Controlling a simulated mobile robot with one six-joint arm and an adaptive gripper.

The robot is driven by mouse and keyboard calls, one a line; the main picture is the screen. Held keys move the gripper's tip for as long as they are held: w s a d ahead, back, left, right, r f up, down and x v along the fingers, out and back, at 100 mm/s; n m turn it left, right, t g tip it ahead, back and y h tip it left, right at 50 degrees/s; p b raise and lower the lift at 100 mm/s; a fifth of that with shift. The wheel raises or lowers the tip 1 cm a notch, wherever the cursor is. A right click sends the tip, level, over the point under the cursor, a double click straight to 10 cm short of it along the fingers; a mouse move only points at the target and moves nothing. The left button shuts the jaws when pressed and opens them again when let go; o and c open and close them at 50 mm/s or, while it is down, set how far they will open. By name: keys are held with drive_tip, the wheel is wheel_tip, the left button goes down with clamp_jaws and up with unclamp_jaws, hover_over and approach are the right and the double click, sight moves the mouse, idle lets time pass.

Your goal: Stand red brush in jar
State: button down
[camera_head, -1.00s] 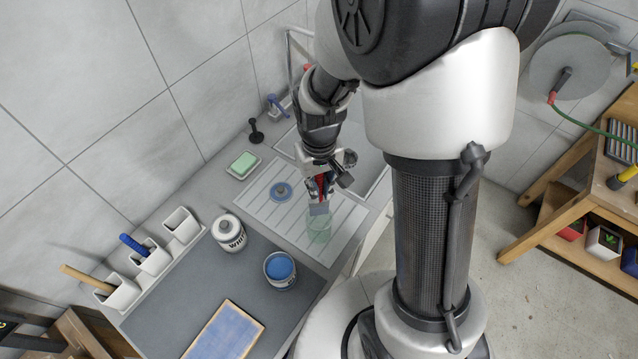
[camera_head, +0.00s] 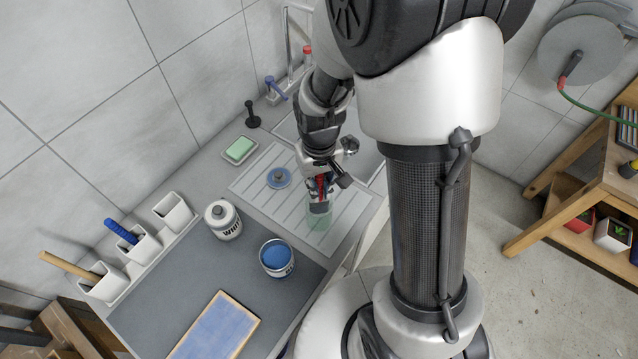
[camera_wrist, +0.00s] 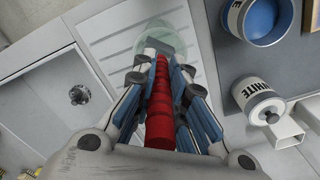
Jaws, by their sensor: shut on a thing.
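My gripper (camera_head: 320,191) is shut on the red handle of the red brush (camera_wrist: 159,118), which shows between the fingers in the wrist view. The brush points down over the clear greenish glass jar (camera_head: 319,218) on the ribbed drainboard. In the head view the brush's lower end overlaps the jar's mouth and appears to be inside its upper part. In the wrist view the jar's round rim (camera_wrist: 143,32) surrounds the far end of the brush. The bristle tip is largely hidden, so I cannot tell how deep it is.
A blue lid (camera_head: 279,178) lies on the drainboard left of the jar. An open blue paint can (camera_head: 277,258) and a white tin (camera_head: 222,220) stand on the grey mat nearby. The sink lies behind.

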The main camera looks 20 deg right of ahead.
drive_tip(key=shift+f, duration=0.45)
drive_tip(key=c, duration=1.5)
unclamp_jaws()
drive_tip(key=shift+c, duration=0.2)
drive_tip(key=shift+r, duration=0.1)
wheel_tip(320, 180, up, 12)
drive_tip(key=shift+f, duration=0.1)
